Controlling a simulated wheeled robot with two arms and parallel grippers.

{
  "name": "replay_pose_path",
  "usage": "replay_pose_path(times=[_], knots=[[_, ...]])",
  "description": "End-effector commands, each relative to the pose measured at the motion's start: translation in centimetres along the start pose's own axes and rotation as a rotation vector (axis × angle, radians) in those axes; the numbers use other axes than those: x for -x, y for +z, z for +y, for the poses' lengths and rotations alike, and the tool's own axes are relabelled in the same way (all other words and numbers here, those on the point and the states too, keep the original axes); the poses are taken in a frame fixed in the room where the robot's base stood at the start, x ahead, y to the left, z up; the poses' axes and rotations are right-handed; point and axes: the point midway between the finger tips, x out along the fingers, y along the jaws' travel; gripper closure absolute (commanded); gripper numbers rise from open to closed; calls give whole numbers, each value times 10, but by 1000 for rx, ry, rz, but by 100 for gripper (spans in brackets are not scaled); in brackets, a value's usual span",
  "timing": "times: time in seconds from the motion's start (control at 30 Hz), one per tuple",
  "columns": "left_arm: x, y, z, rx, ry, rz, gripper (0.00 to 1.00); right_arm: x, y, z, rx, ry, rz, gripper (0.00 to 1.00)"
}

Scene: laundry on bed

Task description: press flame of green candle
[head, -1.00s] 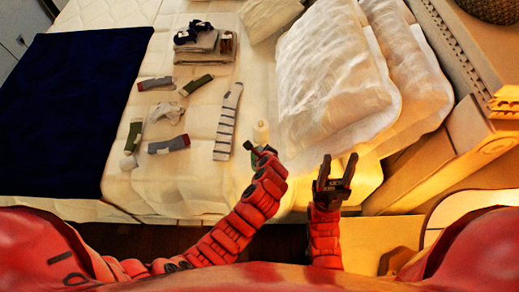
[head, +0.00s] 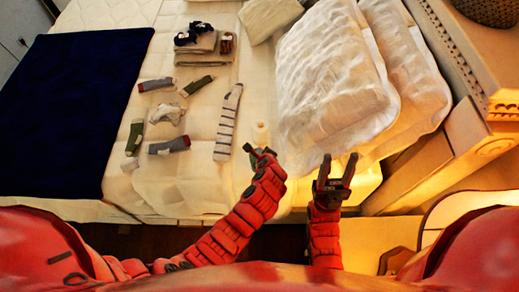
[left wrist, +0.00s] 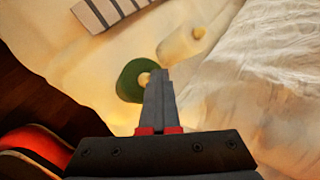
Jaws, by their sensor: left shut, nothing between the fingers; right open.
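The green candle (left wrist: 131,84) shows in the left wrist view as a round green top with a small pale spot at its right side, by my fingertips. My left gripper (left wrist: 159,76) is shut and empty, and its fingertips overlap the candle's right edge. I cannot tell whether they touch it. In the head view my left gripper (head: 250,150) is at the bed's near part and mostly hides the green candle. My right gripper (head: 338,166) is open and empty, to the right, with fingers pointing away from me.
A white candle (left wrist: 184,45) stands just beyond the green one. A striped sock (head: 227,122) lies to the left, with several other socks further left. Pillows (head: 335,85) lie on the right, a dark blue blanket (head: 70,110) at far left. Folded clothes (head: 204,46) are at the back.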

Motion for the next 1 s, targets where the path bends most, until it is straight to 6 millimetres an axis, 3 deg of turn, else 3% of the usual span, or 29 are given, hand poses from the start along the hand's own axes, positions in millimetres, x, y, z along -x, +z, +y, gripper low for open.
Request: replay_pose_path(times=[0.27, 0.8, 1.0], knots=[[2, 1, -1, 0, 2, 0, 100, -3, 0, 0, 0, 0, 0, 50], [42, 31, -31, 1, -2, -2, 100, -54, -9, 3, 0, 0, 0, 50], [42, 31, -31, 1, -2, -2, 100, -54, -9, 3, 0, 0, 0, 50]])
